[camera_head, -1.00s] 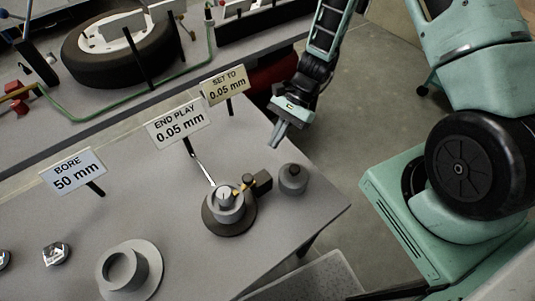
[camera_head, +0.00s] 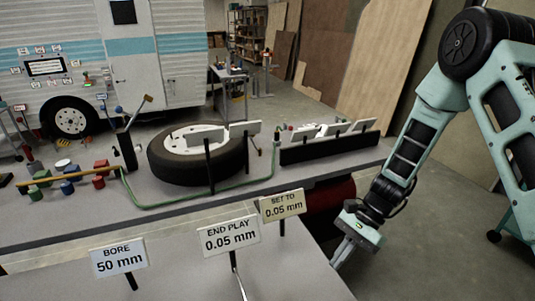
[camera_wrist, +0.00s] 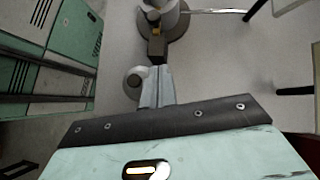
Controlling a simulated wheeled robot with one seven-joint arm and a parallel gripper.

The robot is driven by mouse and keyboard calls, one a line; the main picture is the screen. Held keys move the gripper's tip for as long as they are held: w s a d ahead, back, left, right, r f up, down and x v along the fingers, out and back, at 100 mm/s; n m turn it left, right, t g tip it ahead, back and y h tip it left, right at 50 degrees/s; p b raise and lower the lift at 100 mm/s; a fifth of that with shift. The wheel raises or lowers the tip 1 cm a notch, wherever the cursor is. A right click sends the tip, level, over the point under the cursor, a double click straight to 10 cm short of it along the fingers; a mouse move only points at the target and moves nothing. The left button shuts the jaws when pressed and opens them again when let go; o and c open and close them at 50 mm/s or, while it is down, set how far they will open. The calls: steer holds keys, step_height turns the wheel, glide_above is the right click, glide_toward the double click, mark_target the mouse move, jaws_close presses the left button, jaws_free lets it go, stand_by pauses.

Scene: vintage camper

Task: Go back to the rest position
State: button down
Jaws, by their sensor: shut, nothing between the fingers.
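My gripper (camera_head: 337,262) hangs at the right end of the grey bench (camera_head: 180,275), just right of the "SET TO 0.05 mm" sign (camera_head: 283,206). Its fingers point down and are shut with nothing between them. In the wrist view the closed fingers (camera_wrist: 157,78) appear over the bench. A small grey round part (camera_wrist: 134,82) shows beside the fingers, apart from or behind them. A round hub part (camera_wrist: 168,22) on a dark disc shows near the top of that view. My arm rises to the right in the head view.
The "END PLAY" sign (camera_head: 228,236) and "BORE" sign (camera_head: 118,258) stand on the near bench. Behind it a second bench holds a tire (camera_head: 165,165), a green hose and coloured parts. A camper (camera_head: 150,75) stands farther back. Open floor lies to the right.

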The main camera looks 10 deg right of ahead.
steer(key=s+a+r+n+t+h+b, duration=0.2)
steer(key=s+a+r+n+h, duration=0.1)
steer(key=s+a+r+n, duration=0.2)
steer(key=s+a+r+n+t+h+b, duration=0.1)
steer(key=s+a+r+n+h+b, duration=0.2)
steer(key=s+r+n, duration=0.6)
steer(key=s+a+n+h, duration=0.1)
steer(key=s+a+n, duration=0.1)
steer(key=n, duration=0.4)
steer(key=shift+s+a+n+t+h, duration=0.3)
steer(key=shift+s+a+n+t, duration=0.1)
steer(key=shift+s, duration=0.5)
